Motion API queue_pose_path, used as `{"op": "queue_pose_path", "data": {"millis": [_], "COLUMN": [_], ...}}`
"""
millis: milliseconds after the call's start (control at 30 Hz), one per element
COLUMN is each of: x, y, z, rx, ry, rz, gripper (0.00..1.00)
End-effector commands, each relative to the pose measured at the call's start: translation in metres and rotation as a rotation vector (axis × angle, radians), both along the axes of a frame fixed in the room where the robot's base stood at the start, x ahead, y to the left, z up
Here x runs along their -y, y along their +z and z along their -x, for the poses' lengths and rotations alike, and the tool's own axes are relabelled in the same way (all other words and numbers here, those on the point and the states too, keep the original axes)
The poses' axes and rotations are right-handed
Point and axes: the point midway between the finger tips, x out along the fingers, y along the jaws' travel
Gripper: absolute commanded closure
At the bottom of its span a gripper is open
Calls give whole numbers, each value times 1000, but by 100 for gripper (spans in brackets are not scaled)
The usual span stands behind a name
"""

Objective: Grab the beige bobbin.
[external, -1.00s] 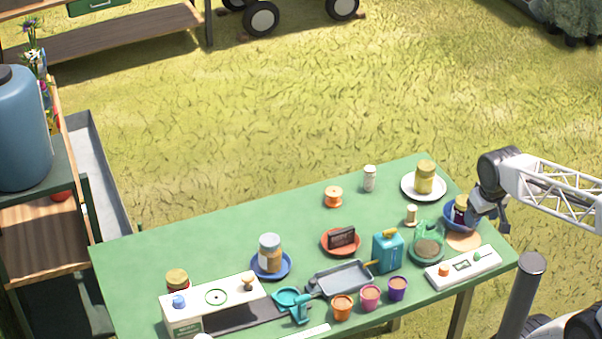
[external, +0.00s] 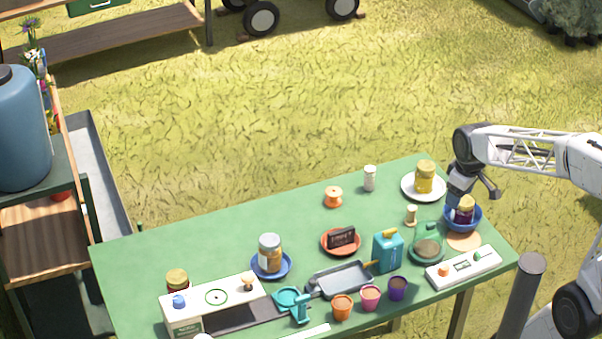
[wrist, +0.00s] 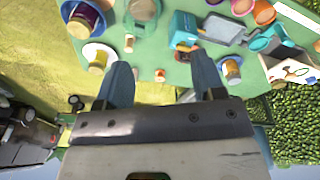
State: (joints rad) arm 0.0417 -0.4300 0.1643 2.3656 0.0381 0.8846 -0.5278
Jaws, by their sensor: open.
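The beige bobbin (external: 411,215) stands upright on the green table, left of the blue bowl (external: 476,222) and behind the glass dome (external: 427,243). It also shows in the wrist view (wrist: 129,43), small, up and left of centre. My gripper (external: 474,196) is open and empty, in the air above the table's right end, up and right of the bobbin and apart from it. In the wrist view its two fingers (wrist: 162,65) are spread wide, and the bobbin appears near the left fingertip.
A dark jam jar (external: 464,210) is in the blue bowl. A yellow jar (external: 424,178) stands on a white plate (external: 408,190). An orange bobbin (external: 333,196) and a white shaker (external: 369,178) stand farther left. The table's back left is clear.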

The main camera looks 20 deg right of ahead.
Motion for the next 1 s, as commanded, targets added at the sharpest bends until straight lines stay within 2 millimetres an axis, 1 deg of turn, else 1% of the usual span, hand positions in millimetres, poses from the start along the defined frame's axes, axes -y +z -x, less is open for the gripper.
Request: {"op": "queue_pose_path", "data": {"millis": [33, 100, 333, 567, 700, 867, 1000], "x": [1, 3, 10, 19, 25, 33, 39], "y": [-4, -10, -34, -65, -87, -116, -145], "z": [-12, -28, -79, -127, -156, -187, -213], "rx": [-8, -15, -38, -57, -64, -70, -73], "ry": [39, 105, 319, 532, 662, 809, 938], "rz": [3, 8, 20, 25, 26, 25, 20], "gripper": [37, 37, 37, 37, 37, 37, 37]}}
